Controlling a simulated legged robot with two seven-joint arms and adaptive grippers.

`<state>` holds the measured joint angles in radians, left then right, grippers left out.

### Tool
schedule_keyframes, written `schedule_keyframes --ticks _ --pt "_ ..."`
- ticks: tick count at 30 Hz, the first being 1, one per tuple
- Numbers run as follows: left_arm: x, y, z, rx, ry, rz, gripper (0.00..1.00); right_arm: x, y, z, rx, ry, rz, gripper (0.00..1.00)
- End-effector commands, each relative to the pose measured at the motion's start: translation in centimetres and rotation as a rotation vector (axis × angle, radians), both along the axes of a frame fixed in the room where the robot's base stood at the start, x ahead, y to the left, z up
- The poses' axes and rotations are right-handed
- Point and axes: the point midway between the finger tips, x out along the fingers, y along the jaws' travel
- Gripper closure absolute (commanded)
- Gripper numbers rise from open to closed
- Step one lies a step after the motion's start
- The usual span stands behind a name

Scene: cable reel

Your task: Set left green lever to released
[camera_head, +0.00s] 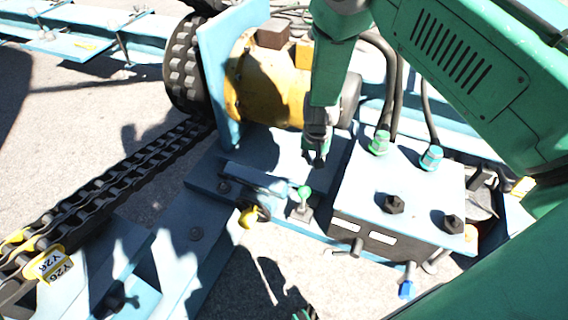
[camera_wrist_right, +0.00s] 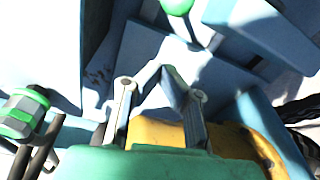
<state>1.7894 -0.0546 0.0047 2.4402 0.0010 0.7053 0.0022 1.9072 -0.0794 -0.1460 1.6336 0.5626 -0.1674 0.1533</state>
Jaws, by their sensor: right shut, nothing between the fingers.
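The green lever (camera_head: 304,192) is a short stalk with a round green knob on a small base, left of the blue valve box. My right gripper (camera_head: 315,160) points down, a little above and behind the knob in the head view, apart from it in the picture. It is shut and empty. In the right wrist view, the green knob (camera_wrist_right: 177,5) is cut off by the top edge, beyond my right gripper's fingers (camera_wrist_right: 160,85). I cannot make out my left gripper.
The blue valve box (camera_head: 400,190) with bolts and hoses stands right of the lever. A yellow-handled lever (camera_head: 247,217) is on the left, and a blue-tipped one (camera_head: 406,288) is in front. The yellow drum (camera_head: 265,80) is behind, and a black chain (camera_head: 130,170) runs left.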

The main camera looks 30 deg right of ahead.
Motion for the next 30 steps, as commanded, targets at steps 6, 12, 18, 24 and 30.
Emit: schedule_keyframes --ticks 6,12,18,24,30 --pt "-0.1 0.0 -0.1 0.000 0.002 0.000 0.60 0.6 -0.1 0.1 0.013 -0.003 -0.013 1.00" --pt "-0.1 0.0 -0.1 0.000 0.002 0.000 0.60 0.6 -0.1 0.0 0.012 -0.003 -0.012 1.00" --pt "-0.1 0.0 -0.7 0.000 0.001 0.000 0.60 0.8 -0.1 -1.5 0.010 -0.001 -0.012 1.00" --pt "-0.1 0.0 -2.3 0.000 0.001 0.000 0.60 1.2 -0.4 -5.6 0.011 0.000 -0.011 1.00" --pt "-0.1 0.0 -4.0 0.000 0.001 0.000 0.60 1.8 -0.7 -9.9 0.010 -0.001 -0.011 1.00"
